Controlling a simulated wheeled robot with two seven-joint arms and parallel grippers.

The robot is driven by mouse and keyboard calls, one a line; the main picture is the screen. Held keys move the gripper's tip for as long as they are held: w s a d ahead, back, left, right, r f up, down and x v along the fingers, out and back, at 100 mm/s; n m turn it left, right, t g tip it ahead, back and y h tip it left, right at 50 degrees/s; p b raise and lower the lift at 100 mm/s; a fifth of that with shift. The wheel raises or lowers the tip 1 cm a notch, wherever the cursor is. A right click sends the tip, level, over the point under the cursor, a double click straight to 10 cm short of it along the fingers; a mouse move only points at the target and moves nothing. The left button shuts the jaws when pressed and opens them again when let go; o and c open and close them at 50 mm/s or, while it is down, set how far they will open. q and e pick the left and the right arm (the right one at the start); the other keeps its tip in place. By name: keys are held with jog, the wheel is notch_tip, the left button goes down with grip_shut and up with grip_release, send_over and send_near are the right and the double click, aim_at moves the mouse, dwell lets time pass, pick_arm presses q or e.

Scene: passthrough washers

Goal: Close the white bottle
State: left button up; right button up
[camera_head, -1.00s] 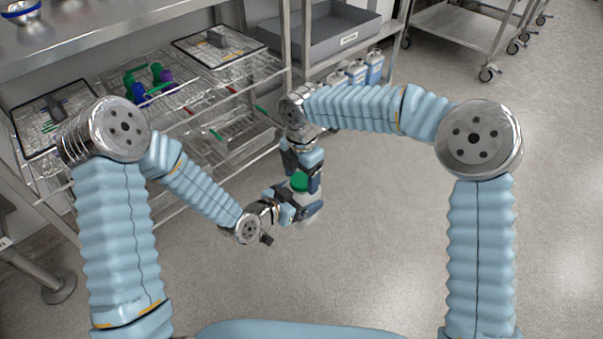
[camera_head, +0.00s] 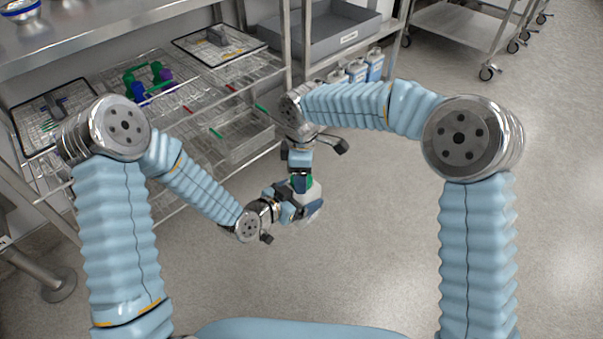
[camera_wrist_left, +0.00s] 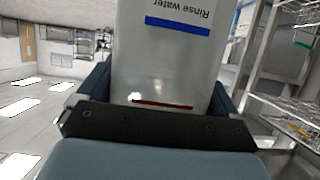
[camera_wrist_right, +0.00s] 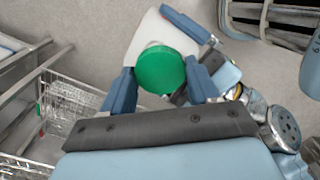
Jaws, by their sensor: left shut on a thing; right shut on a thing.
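The white bottle (camera_head: 312,196) is held in front of the shelving, clear of any surface. In the left wrist view, the bottle (camera_wrist_left: 168,65) carries a blue stripe and upside-down "Rinse water" lettering. My left gripper (camera_head: 297,205) is shut on its body. My right gripper (camera_head: 302,182) comes from above and is shut on the round green cap (camera_wrist_right: 160,69), one finger on each side. The cap lies over the bottle's top end; whether it is fully seated cannot be told. The bottle's neck is hidden behind the cap and fingers.
A wire rack shelf (camera_head: 215,70) with baskets stands at the left and behind. Green, blue and purple items (camera_head: 148,80) sit in one basket. Several white-and-blue bottles (camera_head: 357,70) stand under a grey tray (camera_head: 325,35). The floor (camera_head: 380,250) at the right is open.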

jog(key=o, duration=1.2)
jog(key=shift+c, duration=0.2)
jog(key=shift+r, duration=2.3)
jog(key=shift+c, duration=0.4)
